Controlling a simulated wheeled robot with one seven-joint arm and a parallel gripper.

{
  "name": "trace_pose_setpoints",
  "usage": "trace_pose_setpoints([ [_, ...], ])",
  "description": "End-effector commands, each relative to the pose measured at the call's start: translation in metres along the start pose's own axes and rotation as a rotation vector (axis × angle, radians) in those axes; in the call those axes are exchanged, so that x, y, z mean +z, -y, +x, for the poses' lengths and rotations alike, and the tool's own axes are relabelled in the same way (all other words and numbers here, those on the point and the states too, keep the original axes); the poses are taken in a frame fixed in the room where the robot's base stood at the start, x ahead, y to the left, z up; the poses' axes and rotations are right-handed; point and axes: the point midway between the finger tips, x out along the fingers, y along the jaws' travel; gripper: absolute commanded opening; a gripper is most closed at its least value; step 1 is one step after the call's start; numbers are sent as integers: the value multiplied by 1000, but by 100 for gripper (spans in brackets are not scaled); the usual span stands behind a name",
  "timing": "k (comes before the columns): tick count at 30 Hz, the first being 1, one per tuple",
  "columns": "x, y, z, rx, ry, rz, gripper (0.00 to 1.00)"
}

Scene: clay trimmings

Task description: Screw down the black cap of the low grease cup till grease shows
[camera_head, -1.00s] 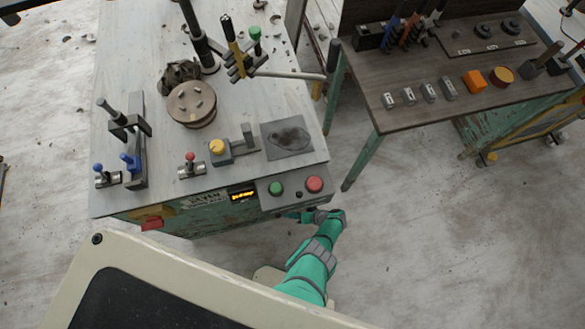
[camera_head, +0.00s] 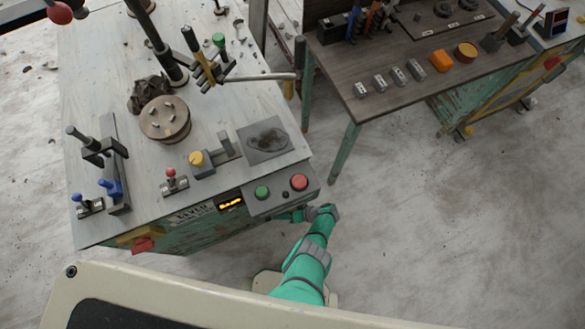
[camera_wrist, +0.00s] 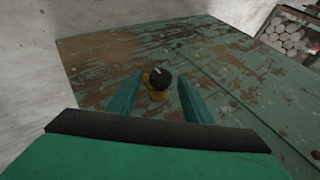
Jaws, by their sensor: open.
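The low grease cup's black cap (camera_wrist: 161,78) is a round dark knob with a light mark on top, in the middle of the wrist view. My gripper (camera_wrist: 160,82) is open, one finger on either side of the cup and cap. I cannot tell if either finger touches the cap. No grease can be made out. In the head view the cup is hidden, and my green arm reaches low beside the bench front.
The bench top (camera_head: 100,60) carries a round clamped block (camera_head: 165,118), levers and a grey box with green (camera_head: 262,192) and red (camera_head: 299,182) buttons above my arm. A darker table (camera_head: 345,60) stands right. Clear floor lies between and in front.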

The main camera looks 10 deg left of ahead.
Motion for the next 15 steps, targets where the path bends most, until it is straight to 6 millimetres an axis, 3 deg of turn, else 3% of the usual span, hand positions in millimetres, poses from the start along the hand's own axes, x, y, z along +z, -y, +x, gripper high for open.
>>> trace_pose_setpoints([
  [8,1,2,-24,1,3,-3,46],
  [15,1,1,-60,2,3,-3,46],
])
